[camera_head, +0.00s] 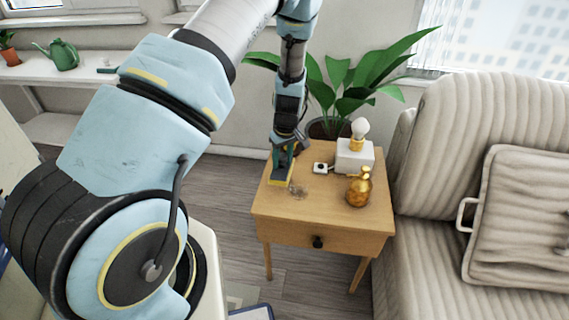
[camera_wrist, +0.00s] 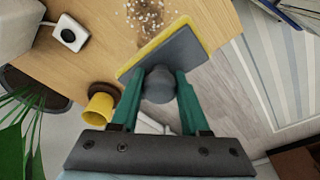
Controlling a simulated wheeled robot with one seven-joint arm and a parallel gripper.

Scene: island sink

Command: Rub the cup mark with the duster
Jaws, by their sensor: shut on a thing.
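The cup mark is a patch of pale and brownish specks (camera_head: 298,191) on the wooden side table, near its left front. It also shows in the wrist view (camera_wrist: 146,14), cut by the top edge. The duster (camera_head: 280,180) has a flat pad with a yellow edge; its grey back (camera_wrist: 182,52) faces the wrist camera. My gripper (camera_head: 284,157) is shut on the duster's grey knob (camera_wrist: 158,86), between its green fingers. The duster is at the table's left side, just left of the mark. I cannot tell whether the pad touches the wood.
On the table (camera_head: 290,225) stand a small white box with a black knob (camera_head: 320,168), a white lamp base with a bulb (camera_head: 355,155) and an amber bottle (camera_head: 359,188). A yellow cup-shaped thing (camera_wrist: 100,103) is near my fingers. A plant (camera_head: 345,80) is behind; a sofa (camera_head: 490,110) stands right.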

